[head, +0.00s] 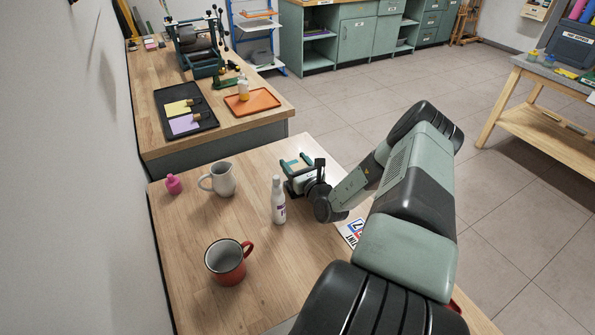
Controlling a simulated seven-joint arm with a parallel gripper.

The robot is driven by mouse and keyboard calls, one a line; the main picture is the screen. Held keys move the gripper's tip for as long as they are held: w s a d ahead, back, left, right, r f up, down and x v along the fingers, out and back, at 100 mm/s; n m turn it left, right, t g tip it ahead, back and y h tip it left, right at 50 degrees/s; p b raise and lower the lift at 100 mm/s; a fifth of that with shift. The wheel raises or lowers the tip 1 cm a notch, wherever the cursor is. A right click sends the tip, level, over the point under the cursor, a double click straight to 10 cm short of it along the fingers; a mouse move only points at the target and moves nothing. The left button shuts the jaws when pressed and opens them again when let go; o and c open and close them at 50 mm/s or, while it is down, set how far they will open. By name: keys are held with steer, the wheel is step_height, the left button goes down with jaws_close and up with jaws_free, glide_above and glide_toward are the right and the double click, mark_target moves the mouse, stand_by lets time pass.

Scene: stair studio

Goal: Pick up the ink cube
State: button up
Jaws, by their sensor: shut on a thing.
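My gripper (297,168) is low over the near wooden table, with its teal-tipped fingers pointing to the left and away from my body. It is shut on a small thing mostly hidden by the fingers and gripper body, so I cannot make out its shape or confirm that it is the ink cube. I cannot clearly see an ink cube elsewhere on the table. I cannot tell whether the held thing touches the tabletop.
A white bottle (278,200) stands close to the left of my gripper. A grey pitcher (222,180), a pink bottle (174,184) and a red mug (227,263) stand farther left. A printed sheet (353,232) lies partly under my arm. Free wood (195,225) lies between mug and pitcher.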

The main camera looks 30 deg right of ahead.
mark_target(300, 167)
step_height(300, 167, up, 8)
steer(key=shift+r, duration=0.1)
steer(key=shift+s+r, duration=0.8)
steer(key=shift+r, duration=0.05)
steer(key=shift+s+f, duration=0.25)
steer(key=shift+s, duration=0.5)
step_height(300, 167, down, 4)
steer(key=shift+f, duration=2.55)
steer(key=shift+f, duration=0.1)
steer(key=o, duration=1.2)
